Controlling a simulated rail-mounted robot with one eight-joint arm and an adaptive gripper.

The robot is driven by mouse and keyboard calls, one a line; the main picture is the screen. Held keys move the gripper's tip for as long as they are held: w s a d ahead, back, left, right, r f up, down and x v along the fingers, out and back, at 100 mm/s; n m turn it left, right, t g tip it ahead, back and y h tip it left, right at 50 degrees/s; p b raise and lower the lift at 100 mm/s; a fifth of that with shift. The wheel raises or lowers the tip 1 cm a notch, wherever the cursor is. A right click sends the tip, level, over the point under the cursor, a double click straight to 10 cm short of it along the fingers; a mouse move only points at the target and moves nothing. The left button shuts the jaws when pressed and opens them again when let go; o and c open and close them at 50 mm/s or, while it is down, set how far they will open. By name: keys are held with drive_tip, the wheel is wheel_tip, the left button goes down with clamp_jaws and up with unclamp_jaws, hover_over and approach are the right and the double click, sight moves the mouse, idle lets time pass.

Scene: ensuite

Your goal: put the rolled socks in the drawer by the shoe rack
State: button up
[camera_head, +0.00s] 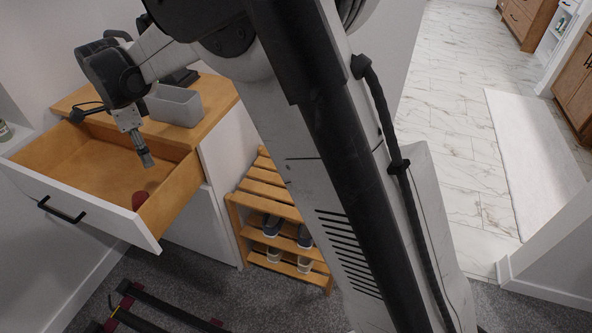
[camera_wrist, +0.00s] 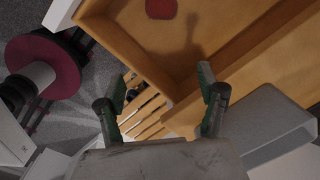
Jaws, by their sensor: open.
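The drawer (camera_head: 112,172) is pulled open beside the shoe rack (camera_head: 262,188). A dark red rounded thing, seemingly the rolled socks (camera_head: 140,200), lies inside on the wooden floor near the front right corner. It also shows at the top of the wrist view (camera_wrist: 161,8), partly cut off. My gripper (camera_head: 147,162) hangs over the drawer, above and apart from the red thing. In the wrist view my gripper (camera_wrist: 162,85) has its fingers wide apart with nothing between them.
A grey open box (camera_head: 174,106) stands on the wooden cabinet top. Shoes (camera_head: 272,226) sit on the rack's lower shelves. A red and black frame (camera_head: 150,308) lies on the carpet in front. A dark red disc (camera_wrist: 43,67) shows at the left of the wrist view.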

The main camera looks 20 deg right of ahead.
drive_tip(key=s+d+r+n+t, duration=0.1)
drive_tip(key=s+d+r+n, duration=0.2)
drive_tip(key=s+d+r, duration=0.5)
drive_tip(key=s+d+r+n+t, duration=0.2)
drive_tip(key=s+d+r+n, duration=0.15)
drive_tip(key=d, duration=0.85)
drive_tip(key=s+d+f+n+t, duration=0.3)
drive_tip(key=s+d+n, duration=0.5)
drive_tip(key=s+d, duration=0.6)
drive_tip(key=s+f, duration=0.1)
drive_tip(key=s, duration=0.4)
drive_tip(key=shift+d, duration=0.4)
